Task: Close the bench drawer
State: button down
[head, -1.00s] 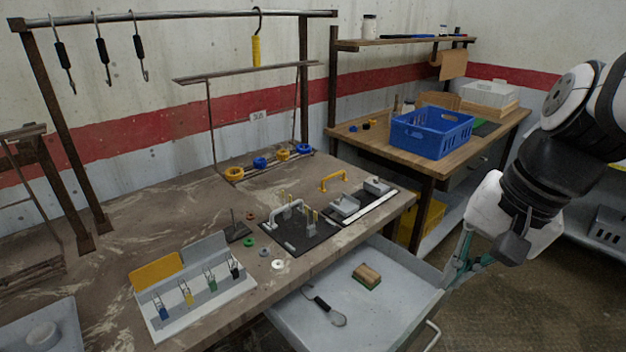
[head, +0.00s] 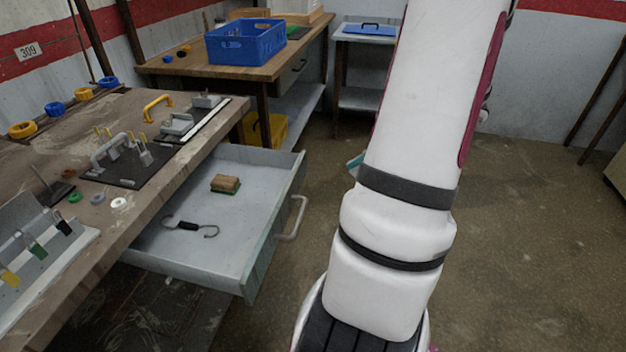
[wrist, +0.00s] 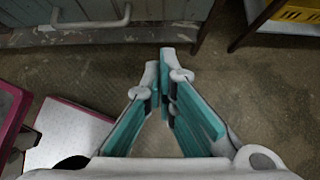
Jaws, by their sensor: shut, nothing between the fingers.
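The bench drawer (head: 255,245) is pulled out from under the bench and stands open, its light handle (head: 293,218) on the outer front. A wood-topped block (head: 226,184) and a hook with a black grip (head: 188,226) lie inside it. In the wrist view the drawer front (wrist: 150,10) and its handle (wrist: 95,20) show at the top left, beyond the fingertips and apart from them. My gripper (wrist: 164,62) has its teal fingers together and empty, over the floor. In the head view my arm hides nearly all of it; only a teal bit shows.
Floor right of the drawer is open, apart from my arm.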

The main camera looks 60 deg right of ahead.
jog(key=shift+w+a+r+b+x, duration=0.15)
jog(key=shift+w+r+b+x, duration=0.3)
jog(key=shift+x, duration=1.65)
jog(key=shift+w+a+r+b+x, duration=0.2)
jog(key=shift+b+x, duration=0.4)
jog(key=shift+x, duration=1.45)
jog(key=shift+w+a+r+b+x, duration=0.1)
jog(key=shift+w+r+b+x, duration=0.35)
jog(key=shift+x, duration=1.65)
jog(key=shift+s, duration=0.1)
jog(key=b, duration=0.2)
send_near(212, 175)
jog(key=f, duration=0.1)
jog(key=w+f, duration=0.1)
jog(key=w+a+f, duration=0.1)
jog(key=f, duration=0.1)
jog(key=shift+w, duration=0.1)
jog(key=shift+w+a, duration=0.15)
jog(key=shift+w, duration=0.45)
jog(key=shift+w+r, duration=0.1)
